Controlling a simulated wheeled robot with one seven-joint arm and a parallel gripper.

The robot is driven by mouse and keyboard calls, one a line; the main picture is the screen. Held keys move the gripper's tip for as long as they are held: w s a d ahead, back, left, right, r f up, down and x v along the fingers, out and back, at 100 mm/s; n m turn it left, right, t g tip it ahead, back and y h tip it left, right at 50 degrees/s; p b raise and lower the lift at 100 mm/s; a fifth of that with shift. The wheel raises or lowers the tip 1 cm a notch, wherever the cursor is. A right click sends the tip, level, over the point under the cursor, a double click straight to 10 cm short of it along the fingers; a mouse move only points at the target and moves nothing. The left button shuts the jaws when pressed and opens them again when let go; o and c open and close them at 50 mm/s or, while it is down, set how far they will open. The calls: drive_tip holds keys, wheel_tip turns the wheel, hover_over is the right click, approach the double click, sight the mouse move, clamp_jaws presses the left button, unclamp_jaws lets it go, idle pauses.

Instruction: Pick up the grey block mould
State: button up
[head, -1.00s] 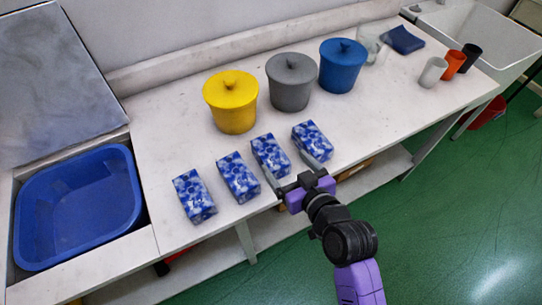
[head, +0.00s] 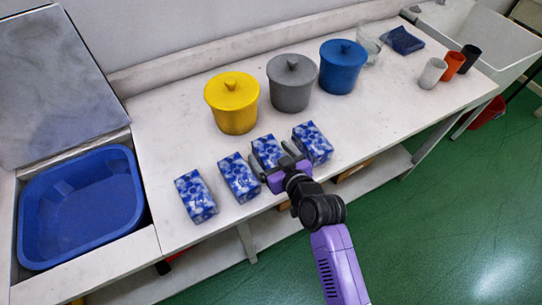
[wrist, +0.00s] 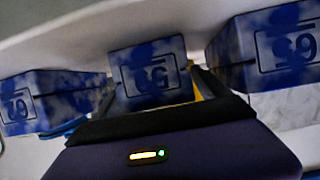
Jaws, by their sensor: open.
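I see no plainly grey block. Several blue-and-white patterned blocks stand in a row along the bench's front edge: a leftmost one (head: 195,196), a second (head: 238,178), a third (head: 267,150) and a rightmost one (head: 312,143). My gripper (head: 272,163) is open at the near end of the third block, its fingers toward either side of it. In the wrist view, a block with a framed number (wrist: 150,73) is between the open fingers (wrist: 155,92), with one block to the left (wrist: 50,98) and one to the right (wrist: 270,45). I cannot tell whether the fingers touch it.
Behind the blocks stand a yellow pot (head: 232,108), a grey pot (head: 291,88) and a blue pot (head: 341,70), all lidded. A blue basin (head: 80,215) is at left. Several cups, including an orange one (head: 455,62), stand at right. Neighbouring blocks leave narrow gaps.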

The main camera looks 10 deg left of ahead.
clamp_jaws()
drive_tip(key=shift+r, duration=0.15)
drive_tip(key=shift+r, duration=0.1)
